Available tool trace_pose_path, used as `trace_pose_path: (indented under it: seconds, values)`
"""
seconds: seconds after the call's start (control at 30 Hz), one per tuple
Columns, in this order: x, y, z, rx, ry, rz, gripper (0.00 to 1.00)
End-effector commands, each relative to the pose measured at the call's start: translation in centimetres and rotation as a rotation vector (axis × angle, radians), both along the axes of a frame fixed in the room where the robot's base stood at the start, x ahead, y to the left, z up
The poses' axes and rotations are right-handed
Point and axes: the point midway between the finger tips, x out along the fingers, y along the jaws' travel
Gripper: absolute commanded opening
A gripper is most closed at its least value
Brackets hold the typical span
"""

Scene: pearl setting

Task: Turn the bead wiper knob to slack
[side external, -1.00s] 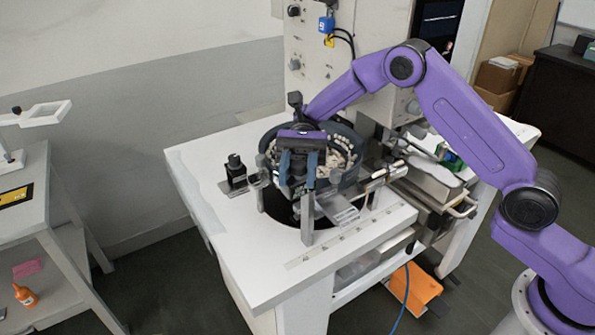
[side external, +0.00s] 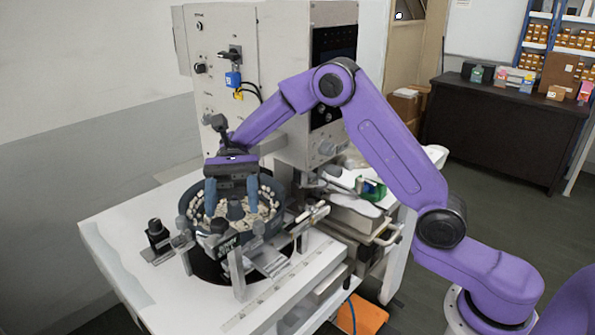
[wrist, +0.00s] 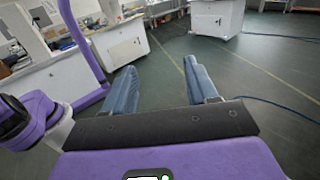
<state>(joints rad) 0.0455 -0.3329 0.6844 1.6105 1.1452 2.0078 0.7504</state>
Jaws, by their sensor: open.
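A round dark bowl (side external: 277,217) full of pale beads sits on the white machine table. A small dark knob (side external: 218,226) shows at the bowl's front rim. I cannot tell for sure which part is the bead wiper knob or how it is set.
A black upright cylinder (side external: 158,234) stands left of the bowl. Metal brackets and a rail (side external: 312,217) crowd its front and right. The tall control cabinet (side external: 215,105) with dials rises behind. The table's left part is clear.

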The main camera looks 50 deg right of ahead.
Motion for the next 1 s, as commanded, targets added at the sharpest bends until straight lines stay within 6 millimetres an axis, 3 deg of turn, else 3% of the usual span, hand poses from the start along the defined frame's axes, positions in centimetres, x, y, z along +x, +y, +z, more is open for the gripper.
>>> trace_pose_path:
  seconds: [0.17, 0.6, 1.0]
  values:
    - [-1.8, -1.2, 2.5, 0.001, -0.003, -0.001, 0.58]
    - [-7.6, -4.7, 5.3, 0.0, -0.001, -0.001, 0.58]
    - [-9.2, -5.7, 6.2, -0.001, 0.001, -0.001, 0.58]
